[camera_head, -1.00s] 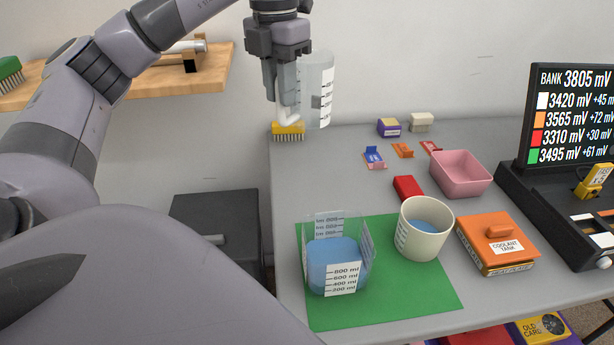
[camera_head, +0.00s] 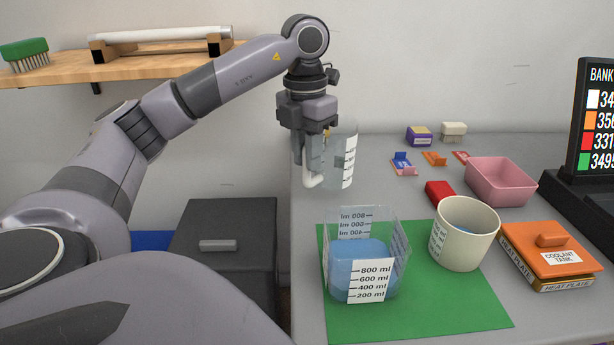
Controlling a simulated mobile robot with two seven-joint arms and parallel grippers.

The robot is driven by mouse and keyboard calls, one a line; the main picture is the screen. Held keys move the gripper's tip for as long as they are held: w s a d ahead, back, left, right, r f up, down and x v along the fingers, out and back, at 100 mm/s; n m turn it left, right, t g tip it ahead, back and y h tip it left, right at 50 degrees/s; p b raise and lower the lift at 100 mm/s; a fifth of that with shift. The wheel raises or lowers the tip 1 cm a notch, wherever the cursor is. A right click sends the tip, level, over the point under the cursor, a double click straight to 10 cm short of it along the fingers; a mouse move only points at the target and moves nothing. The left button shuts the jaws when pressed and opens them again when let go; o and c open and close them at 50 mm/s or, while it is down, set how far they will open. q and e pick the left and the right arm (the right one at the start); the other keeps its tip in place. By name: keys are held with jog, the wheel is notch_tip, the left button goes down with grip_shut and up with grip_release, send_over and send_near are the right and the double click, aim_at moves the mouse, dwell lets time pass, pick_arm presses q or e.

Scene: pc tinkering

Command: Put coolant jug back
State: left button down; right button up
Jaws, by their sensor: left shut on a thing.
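A clear jug (camera_head: 346,160) with a white graduated strip hangs at the back left of the grey table in the head view. It looks empty. My left gripper (camera_head: 312,168) is shut on its left side, pointing down, and partly hides it. I cannot tell whether the jug's base touches the table. A square clear container (camera_head: 362,270) with blue liquid and a graduated scale stands on a green mat (camera_head: 430,300), nearer to me. My right gripper is not in view.
A cream cup (camera_head: 466,240) with blue liquid stands at the mat's right. Beyond are an orange coolant tank box (camera_head: 550,240), a pink bin (camera_head: 500,180) and a red block (camera_head: 438,192). A dark cabinet (camera_head: 225,225) is left of the table. A wooden shelf (camera_head: 110,67) holds a green brush.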

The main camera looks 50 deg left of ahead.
aim_at(307, 179)
pick_arm(q)
jog(key=shift+f, duration=0.3)
notch_tip(307, 179, down, 4)
jog(key=shift+r+b, duration=0.2)
jog(key=shift+b, duration=0.35)
jog(key=shift+f, duration=0.1)
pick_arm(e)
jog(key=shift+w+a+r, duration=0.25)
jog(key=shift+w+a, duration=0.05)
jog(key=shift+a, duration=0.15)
pick_arm(q)
jog(key=c, duration=1)
grip_release()
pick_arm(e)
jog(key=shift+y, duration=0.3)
